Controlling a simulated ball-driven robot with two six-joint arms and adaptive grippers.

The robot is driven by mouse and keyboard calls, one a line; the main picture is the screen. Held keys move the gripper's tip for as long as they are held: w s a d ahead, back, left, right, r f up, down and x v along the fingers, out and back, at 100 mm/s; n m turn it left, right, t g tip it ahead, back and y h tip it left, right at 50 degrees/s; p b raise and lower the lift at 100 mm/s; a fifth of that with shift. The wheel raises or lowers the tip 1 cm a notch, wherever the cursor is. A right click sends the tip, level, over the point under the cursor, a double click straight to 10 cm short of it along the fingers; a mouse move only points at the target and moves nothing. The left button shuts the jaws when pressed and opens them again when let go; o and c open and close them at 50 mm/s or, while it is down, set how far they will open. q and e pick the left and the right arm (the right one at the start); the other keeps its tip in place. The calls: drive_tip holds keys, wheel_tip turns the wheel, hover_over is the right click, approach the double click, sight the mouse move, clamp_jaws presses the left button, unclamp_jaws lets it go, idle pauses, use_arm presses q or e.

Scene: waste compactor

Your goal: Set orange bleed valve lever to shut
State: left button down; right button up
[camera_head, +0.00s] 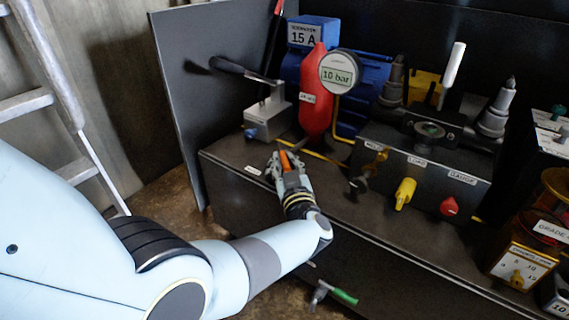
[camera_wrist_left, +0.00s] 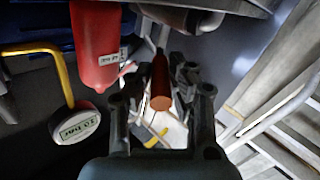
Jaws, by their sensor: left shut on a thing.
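The orange bleed valve lever (camera_head: 284,160) is at the front left of the dark bench, below the red cylinder. My left gripper (camera_head: 289,165) is around the lever, with a finger on each side, and is shut on it. In the left wrist view the orange lever (camera_wrist_left: 160,88) stands between the two fingers of my left gripper (camera_wrist_left: 161,100), its round end toward the camera. The valve body is mostly hidden behind the gripper and lever. My right gripper is not in view.
The red cylinder (camera_head: 315,105) and round 10 bar gauge (camera_head: 341,72) stand just behind. A grey box with a black-handled lever (camera_head: 267,118) is close on the left. A yellow knob (camera_head: 405,193) and red knob (camera_head: 449,206) are to the right. A green-handled tool (camera_head: 343,297) is lower down.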

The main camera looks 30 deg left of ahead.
use_arm(q)
drive_tip(key=c, duration=1.2)
unclamp_jaws()
drive_tip(key=shift+s+d, duration=0.1)
